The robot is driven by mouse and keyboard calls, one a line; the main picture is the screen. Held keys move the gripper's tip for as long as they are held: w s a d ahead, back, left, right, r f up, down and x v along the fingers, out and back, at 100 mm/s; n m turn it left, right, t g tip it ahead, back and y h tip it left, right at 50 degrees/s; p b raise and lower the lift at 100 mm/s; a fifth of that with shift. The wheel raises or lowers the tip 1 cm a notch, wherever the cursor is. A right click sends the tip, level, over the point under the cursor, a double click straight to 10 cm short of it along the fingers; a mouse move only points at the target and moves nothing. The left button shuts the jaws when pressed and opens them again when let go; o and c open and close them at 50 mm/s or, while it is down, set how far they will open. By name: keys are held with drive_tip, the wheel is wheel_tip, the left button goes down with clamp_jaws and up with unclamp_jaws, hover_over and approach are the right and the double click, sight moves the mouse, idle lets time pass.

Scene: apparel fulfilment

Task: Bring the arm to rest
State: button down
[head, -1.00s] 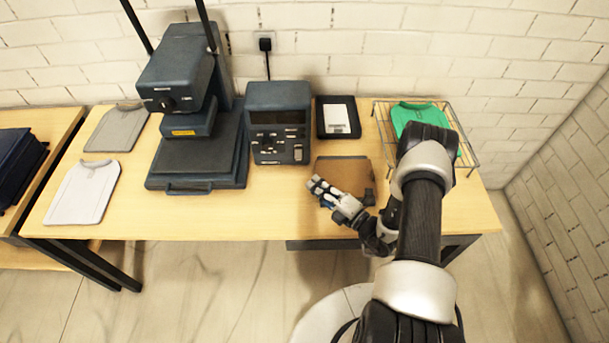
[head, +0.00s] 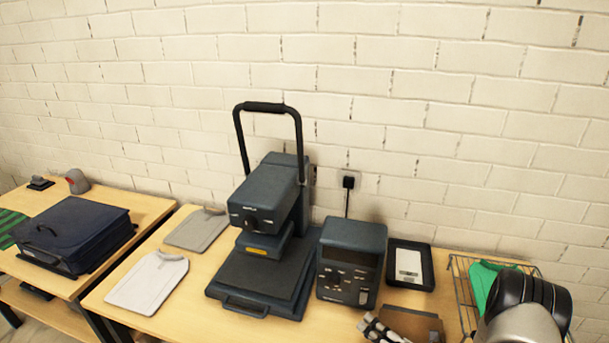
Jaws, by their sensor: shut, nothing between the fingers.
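My gripper (head: 378,329) shows only in part at the bottom edge of the head view. It is in front of the control box and beside a brown open box (head: 415,322). Its fingers look shut and empty, though the lower part is cut off by the frame. My arm's rounded joint stands at the bottom right, in front of the wire basket (head: 460,289) with a green shirt (head: 484,281) in it. The rest of the arm is out of view.
A heat press (head: 265,262) with its handle up stands on the wooden table. Beside it are a control box (head: 350,262) and a black tray (head: 424,252) with a white card. A white shirt (head: 148,283) and a grey shirt (head: 197,230) lie left.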

drive_tip(key=s+a+r+n+g+y, duration=0.1)
drive_tip(key=s+a+r+n+g, duration=0.3)
drive_tip(key=a+r+n+g, duration=0.35)
drive_tip(key=s+a+r+n+g+y, duration=0.2)
drive_tip(key=s+a+r+n+g, duration=0.25)
drive_tip(key=r+n, duration=0.55)
drive_tip(key=s+a+r+n+g+h, duration=0.25)
drive_tip(key=s+n+h, duration=0.35)
drive_tip(key=s+n, duration=0.5)
drive_tip(key=s+d+r+n+t+h+b, duration=0.1)
drive_tip(key=s+d+r+n+t+h, duration=0.4)
drive_tip(key=d+n+h, duration=0.4)
drive_tip(key=shift+s+d+r+n, duration=0.65)
drive_tip(key=shift+s+n, duration=0.2)
drive_tip(key=shift+n, duration=1.7)
